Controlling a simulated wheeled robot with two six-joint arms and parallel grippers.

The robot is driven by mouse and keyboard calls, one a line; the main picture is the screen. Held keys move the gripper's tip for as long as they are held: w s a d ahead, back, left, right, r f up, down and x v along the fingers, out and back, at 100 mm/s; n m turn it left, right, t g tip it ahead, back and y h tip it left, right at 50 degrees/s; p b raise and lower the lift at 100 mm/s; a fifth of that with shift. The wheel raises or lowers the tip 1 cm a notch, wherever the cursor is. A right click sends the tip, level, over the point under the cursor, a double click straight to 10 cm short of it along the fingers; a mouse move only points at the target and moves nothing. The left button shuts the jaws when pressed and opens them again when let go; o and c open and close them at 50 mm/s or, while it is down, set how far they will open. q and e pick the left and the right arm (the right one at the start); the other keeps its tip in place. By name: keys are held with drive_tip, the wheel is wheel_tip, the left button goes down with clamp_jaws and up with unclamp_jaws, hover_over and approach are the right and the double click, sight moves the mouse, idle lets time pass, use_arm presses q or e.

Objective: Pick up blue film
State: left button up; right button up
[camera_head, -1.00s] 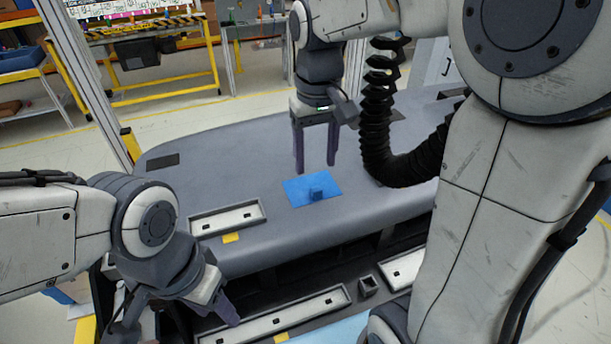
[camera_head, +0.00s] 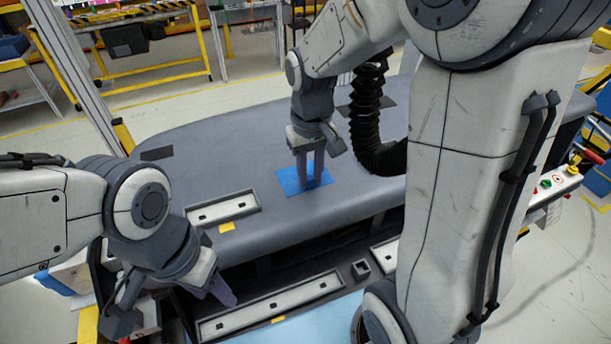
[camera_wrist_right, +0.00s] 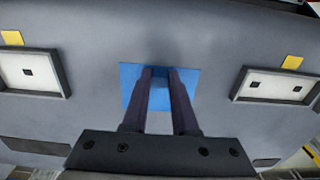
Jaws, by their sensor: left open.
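The blue film (camera_head: 287,180) lies flat on the grey dashboard (camera_head: 240,165), with a small raised blue tab near its middle. My right gripper (camera_head: 311,183) points down over the film, its fingers close together on either side of the tab. The right wrist view shows the film (camera_wrist_right: 190,80) under the fingertips (camera_wrist_right: 161,72), with the tab between them; the fingers look shut on it. The fingers hide part of the tab. My left gripper (camera_head: 213,288) is open and empty at the lower left, away from the film.
The dashboard around the film is clear.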

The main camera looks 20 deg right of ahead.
clamp_jaws()
